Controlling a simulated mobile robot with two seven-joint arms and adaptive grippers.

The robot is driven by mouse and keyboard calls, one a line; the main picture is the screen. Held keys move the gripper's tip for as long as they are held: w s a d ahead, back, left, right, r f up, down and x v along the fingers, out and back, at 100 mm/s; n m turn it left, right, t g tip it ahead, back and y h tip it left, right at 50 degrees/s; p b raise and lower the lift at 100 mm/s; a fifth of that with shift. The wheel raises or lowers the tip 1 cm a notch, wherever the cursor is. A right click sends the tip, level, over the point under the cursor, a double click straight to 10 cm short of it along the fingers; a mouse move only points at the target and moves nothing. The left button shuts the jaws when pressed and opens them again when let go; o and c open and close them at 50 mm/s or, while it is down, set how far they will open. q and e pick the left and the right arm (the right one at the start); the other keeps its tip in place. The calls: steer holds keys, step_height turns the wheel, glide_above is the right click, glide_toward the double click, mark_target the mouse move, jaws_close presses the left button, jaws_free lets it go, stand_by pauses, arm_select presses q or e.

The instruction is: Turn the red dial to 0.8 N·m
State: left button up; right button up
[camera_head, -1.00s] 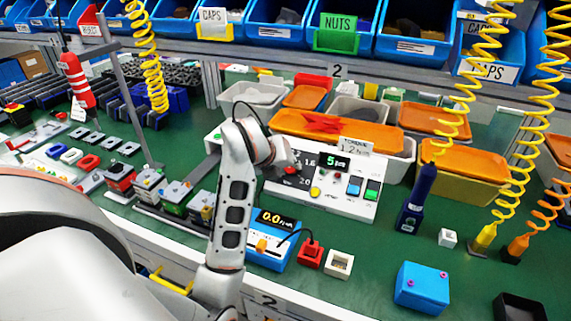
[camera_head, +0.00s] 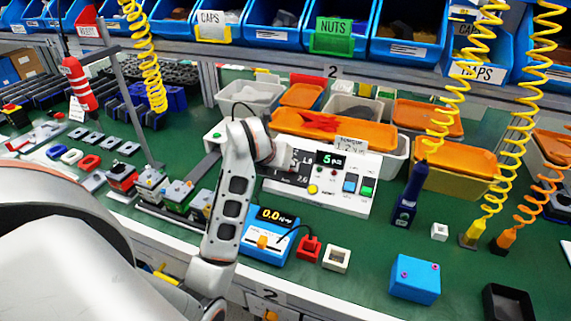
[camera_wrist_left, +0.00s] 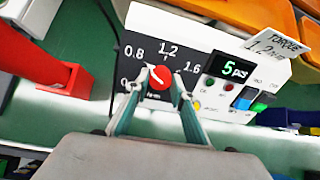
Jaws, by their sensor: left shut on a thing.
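The red dial (camera_wrist_left: 160,77) sits on the dark scale plate of a white control panel (camera_wrist_left: 206,40). In the left wrist view the printed marks 0.8, 1.2 and 1.6 show around it. A pale line shows on the dial face, but I cannot tell exactly which mark it points to. My left gripper (camera_wrist_left: 158,84) is shut on the dial, one finger on each side. In the head view my left gripper (camera_head: 287,154) reaches the left part of the panel (camera_head: 322,197) and hides the dial. My right gripper is not in view.
A card reading TORQUE 1.2 (camera_wrist_left: 277,43) stands on the panel's top. Buttons and a green "5" display (camera_head: 331,160) are on its right. A blue meter (camera_head: 270,236) reading 0.0 stands in front. Orange-lidded bins (camera_head: 335,129) stand behind.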

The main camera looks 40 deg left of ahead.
arm_select(q)
steer(key=shift+f, duration=0.15)
steer(key=o, duration=1.1)
steer(key=shift+v, duration=6)
